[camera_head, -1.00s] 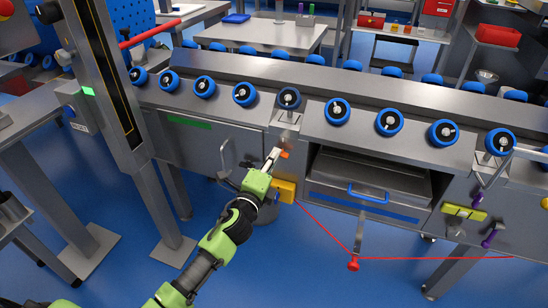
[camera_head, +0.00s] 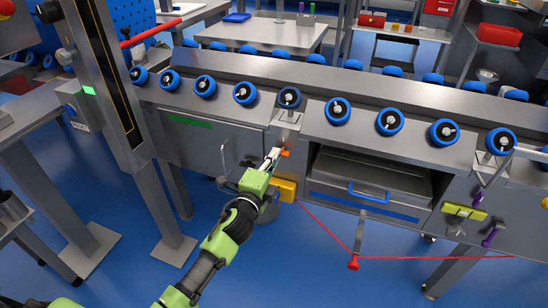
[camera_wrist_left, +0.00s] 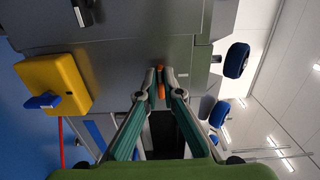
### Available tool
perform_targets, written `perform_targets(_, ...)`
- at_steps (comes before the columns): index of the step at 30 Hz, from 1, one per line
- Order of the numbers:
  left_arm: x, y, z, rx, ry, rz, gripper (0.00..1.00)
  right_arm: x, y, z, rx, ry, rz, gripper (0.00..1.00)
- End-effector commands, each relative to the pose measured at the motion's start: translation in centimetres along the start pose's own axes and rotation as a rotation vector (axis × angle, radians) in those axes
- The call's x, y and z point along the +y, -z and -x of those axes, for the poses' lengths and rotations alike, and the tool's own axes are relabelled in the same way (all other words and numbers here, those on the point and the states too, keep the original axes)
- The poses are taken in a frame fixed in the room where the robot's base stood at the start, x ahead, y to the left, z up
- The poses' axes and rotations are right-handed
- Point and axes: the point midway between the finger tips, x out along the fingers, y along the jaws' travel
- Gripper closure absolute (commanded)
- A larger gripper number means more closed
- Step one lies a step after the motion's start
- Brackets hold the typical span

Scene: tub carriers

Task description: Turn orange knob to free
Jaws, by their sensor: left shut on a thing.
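The orange knob (camera_head: 285,153) is on the grey front panel of the machine, below a dark blue-rimmed wheel. My left gripper (camera_head: 275,154) reaches it from the lower left and is shut on it. In the left wrist view the knob (camera_wrist_left: 161,84) shows as a small orange piece between the two fingertips (camera_wrist_left: 161,75). My right gripper is not in view.
A yellow box (camera_head: 285,190) with a blue part sits just below the knob; a red cord (camera_head: 325,228) runs from it to a red handle (camera_head: 353,264). A drawer with a blue handle (camera_head: 368,193) is to the right. Blue wheels (camera_head: 338,110) line the sloped top.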

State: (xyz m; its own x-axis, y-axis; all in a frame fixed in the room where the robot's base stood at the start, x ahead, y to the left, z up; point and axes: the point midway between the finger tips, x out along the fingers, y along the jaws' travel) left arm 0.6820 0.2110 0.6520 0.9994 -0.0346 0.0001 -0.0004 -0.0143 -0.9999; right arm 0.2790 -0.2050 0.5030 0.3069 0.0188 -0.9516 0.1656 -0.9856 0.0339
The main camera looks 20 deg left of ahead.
Motion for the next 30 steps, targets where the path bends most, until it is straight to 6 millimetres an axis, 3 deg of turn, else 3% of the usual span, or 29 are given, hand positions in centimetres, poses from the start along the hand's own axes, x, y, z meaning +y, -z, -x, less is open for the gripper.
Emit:
perform_targets(1,-0.7,-0.3,-0.2,-0.005,0.010,0.002,0.85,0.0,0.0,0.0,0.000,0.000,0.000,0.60)
perform_targets(3,-0.7,-0.3,-0.2,-0.005,0.010,0.002,0.72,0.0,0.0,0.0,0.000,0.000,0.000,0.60)
perform_targets(17,-0.1,-0.1,0.5,-0.002,0.002,0.000,0.72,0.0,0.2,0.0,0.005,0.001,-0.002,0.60)
perform_targets(30,-0.1,-0.1,8.5,-0.002,0.002,0.002,0.72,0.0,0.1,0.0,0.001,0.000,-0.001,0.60)
